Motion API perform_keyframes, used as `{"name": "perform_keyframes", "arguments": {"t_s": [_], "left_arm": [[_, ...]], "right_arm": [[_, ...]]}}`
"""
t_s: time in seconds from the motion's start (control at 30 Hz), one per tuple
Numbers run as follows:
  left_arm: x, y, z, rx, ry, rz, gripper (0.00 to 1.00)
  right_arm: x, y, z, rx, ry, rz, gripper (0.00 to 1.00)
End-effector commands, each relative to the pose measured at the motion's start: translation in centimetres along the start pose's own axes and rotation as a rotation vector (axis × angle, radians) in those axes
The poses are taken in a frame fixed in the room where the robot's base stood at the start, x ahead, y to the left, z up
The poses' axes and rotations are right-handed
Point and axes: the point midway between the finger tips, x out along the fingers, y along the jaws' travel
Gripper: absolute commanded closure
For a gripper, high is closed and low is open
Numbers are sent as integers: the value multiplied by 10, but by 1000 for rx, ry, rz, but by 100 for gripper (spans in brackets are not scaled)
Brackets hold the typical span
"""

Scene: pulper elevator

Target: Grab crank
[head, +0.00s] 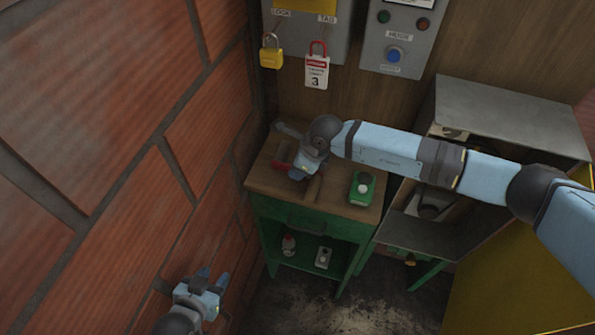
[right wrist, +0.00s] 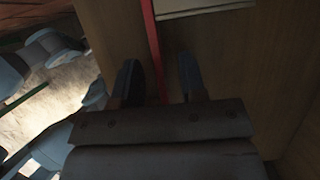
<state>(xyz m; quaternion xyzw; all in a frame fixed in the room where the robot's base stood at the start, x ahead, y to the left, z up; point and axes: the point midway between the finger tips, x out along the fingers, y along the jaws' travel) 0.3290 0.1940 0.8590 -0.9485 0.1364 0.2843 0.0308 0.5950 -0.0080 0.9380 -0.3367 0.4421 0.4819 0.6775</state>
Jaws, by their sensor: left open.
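A wooden-topped green workbench (head: 345,213) carries a tan cylindrical handle (head: 314,188) that looks like part of the crank; the rest is hidden by my right gripper. My right gripper (head: 297,173) is low over the bench top, just left of that handle. In the right wrist view its two fingers (right wrist: 161,80) are apart, with a thin red bar (right wrist: 153,45) running between them. A red piece (head: 281,165) also shows left of this gripper in the head view. My left gripper (head: 208,281) is open and empty, low beside the brick wall, away from the bench.
A green box with a round button (head: 362,188) sits on the bench right of my right gripper. A yellow padlock (head: 271,52) and red tagged lock (head: 317,67) hang behind. A metal cabinet (head: 510,112) stands right. The brick wall (head: 110,130) bounds the left.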

Motion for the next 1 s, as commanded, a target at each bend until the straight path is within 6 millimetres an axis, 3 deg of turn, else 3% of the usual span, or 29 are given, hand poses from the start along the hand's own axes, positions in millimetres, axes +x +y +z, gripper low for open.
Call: {"name": "perform_keyframes", "arguments": {"t_s": [0.57, 0.73, 1.0], "left_arm": [[3, 0, 7, 0, -5, 0, 57], [3, 0, 7, 0, -4, 0, 57], [3, 0, 5, 0, -1, 0, 57]], "right_arm": [[3, 0, -1, 0, 0, 0, 62], [3, 0, -1, 0, 0, 0, 98], [2, 0, -1, 0, -1, 0, 100]]}}
